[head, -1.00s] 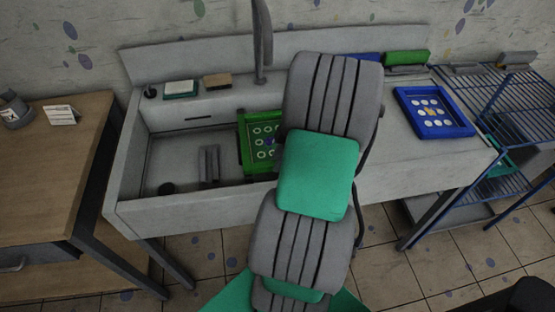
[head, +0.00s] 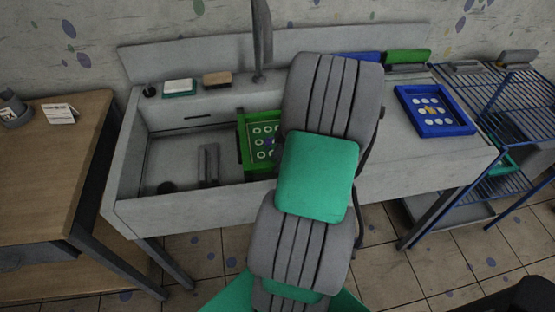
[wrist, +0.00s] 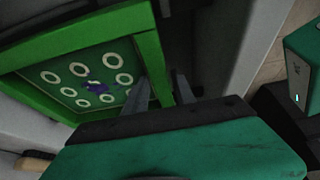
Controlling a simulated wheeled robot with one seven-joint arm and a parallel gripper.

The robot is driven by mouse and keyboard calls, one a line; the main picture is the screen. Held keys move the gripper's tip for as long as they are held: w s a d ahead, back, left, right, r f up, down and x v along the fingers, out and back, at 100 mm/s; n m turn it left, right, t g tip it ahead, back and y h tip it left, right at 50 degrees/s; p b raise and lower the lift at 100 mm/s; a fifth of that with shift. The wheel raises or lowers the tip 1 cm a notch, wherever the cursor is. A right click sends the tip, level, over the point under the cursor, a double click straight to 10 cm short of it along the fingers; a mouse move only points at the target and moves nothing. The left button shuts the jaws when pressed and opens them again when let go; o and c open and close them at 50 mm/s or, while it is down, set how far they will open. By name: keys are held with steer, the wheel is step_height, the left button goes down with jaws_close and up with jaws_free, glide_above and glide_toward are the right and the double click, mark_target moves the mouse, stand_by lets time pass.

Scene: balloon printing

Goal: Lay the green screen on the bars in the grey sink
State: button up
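The green screen (head: 242,146) has a bright green frame and a dark green mesh with pale rings and a purple blot. In the head view it is at the right end of the grey sink (head: 125,165), partly hidden behind my arm. The two grey bars (head: 209,165) stand in the basin just left of it. In the wrist view my gripper (wrist: 162,92) has one finger on each side of a rail of the green screen (wrist: 156,68) and is shut on it. The head view hides my gripper behind my arm. I cannot tell whether the screen touches the bars.
A tap (head: 262,40) rises behind the sink. A blue screen (head: 433,111) lies on the counter to the right, beside a blue wire rack (head: 520,100). A wooden table (head: 50,160) stands at the left. A dark round drain piece (head: 166,187) is in the basin.

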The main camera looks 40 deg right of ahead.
steer(key=o, duration=0.3)
steer(key=v, duration=0.8)
steer(key=w+a+r+m+h, duration=0.1)
steer(key=w+a+r+m, duration=0.15)
steer(key=a, duration=0.65)
steer(key=w+a+r+m+h, duration=0.1)
steer(key=w+a+r+m, duration=0.15)
steer(key=a, duration=0.55)
steer(key=s+a+m, duration=0.1)
steer(key=a+m, duration=0.1)
steer(key=a, duration=0.1)
steer(key=s+a+m+h, duration=0.1)
steer(key=s+a+m, duration=0.1)
steer(key=a, duration=0.2)
steer(key=s+a+m, duration=0.1)
steer(key=a+m, duration=0.1)
steer(key=a, duration=0.2)
steer(key=shift+s+a+r+t+h+p, duration=0.1)
steer(key=shift+s+t+h+p, duration=0.05)
steer(key=shift+t+h+p, duration=0.2)
